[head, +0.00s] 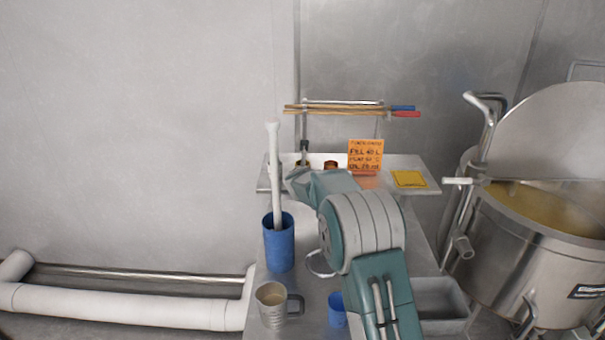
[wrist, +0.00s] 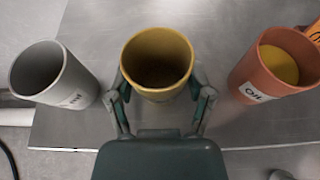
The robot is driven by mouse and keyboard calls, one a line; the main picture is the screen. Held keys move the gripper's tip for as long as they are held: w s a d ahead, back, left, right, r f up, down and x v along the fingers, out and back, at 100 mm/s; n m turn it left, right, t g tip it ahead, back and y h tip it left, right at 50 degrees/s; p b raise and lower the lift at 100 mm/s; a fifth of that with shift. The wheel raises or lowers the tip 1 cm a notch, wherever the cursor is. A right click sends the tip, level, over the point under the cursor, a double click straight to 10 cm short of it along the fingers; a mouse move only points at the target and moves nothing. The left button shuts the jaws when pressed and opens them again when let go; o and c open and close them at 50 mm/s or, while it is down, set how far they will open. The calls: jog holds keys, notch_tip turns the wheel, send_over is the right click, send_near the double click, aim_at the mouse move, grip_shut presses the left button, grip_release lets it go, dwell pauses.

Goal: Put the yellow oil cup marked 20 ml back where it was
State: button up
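The yellow oil cup (wrist: 158,94) is in the middle of the wrist view, seen from above into its dark interior. No 20 ml mark shows on the side I see. My gripper (wrist: 160,90) has one finger on each side of the cup, and both fingers appear to press on its wall. I cannot tell whether the cup's base touches the metal surface. In the head view my own arm hides most of the gripper and the cup.
A grey labelled cup (wrist: 60,78) stands left of the yellow cup, and an orange cup labelled OIL (wrist: 262,80) with yellow contents stands right. An orange card (head: 365,155) and a yellow note (head: 409,179) are on the shelf. A steel pot (head: 530,250) stands right.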

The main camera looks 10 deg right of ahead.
jog(key=shift+o, duration=1.2)
jog(key=v, duration=1.2)
jog(key=shift+r, duration=0.1)
